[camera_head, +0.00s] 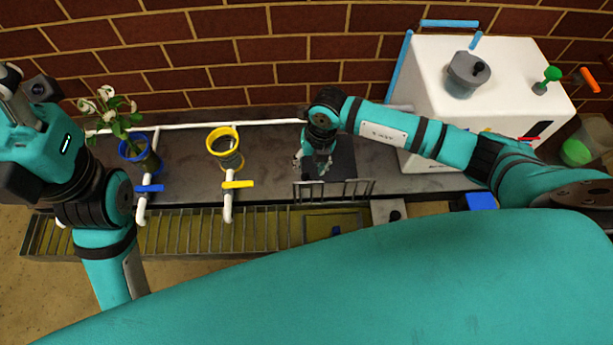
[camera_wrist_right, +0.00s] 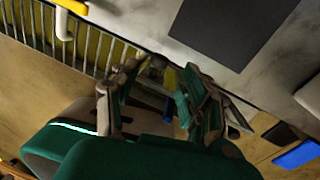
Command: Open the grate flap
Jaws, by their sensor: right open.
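The slatted grate (camera_head: 185,232) runs along the front of the dark bench. A yellowish framed panel (camera_head: 318,228) at its right part, with a small blue piece (camera_head: 336,231), looks like the grate flap; it appears to lie flat, and my body hides its near side. My right gripper (camera_head: 313,168) is open and empty above the bench, behind the panel. In the right wrist view a blue piece (camera_wrist_right: 168,108) shows between and beyond the open fingers (camera_wrist_right: 152,92). My left gripper (camera_head: 14,98) is at the left edge, partly cut off, its fingers unclear.
A dark barred rack (camera_head: 335,189) stands at the bench's front edge behind the panel. A yellow pot (camera_head: 224,145) and a blue pot (camera_head: 140,152) with white flowers are left, near white pipes with valves. A white machine (camera_head: 430,75) stands right.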

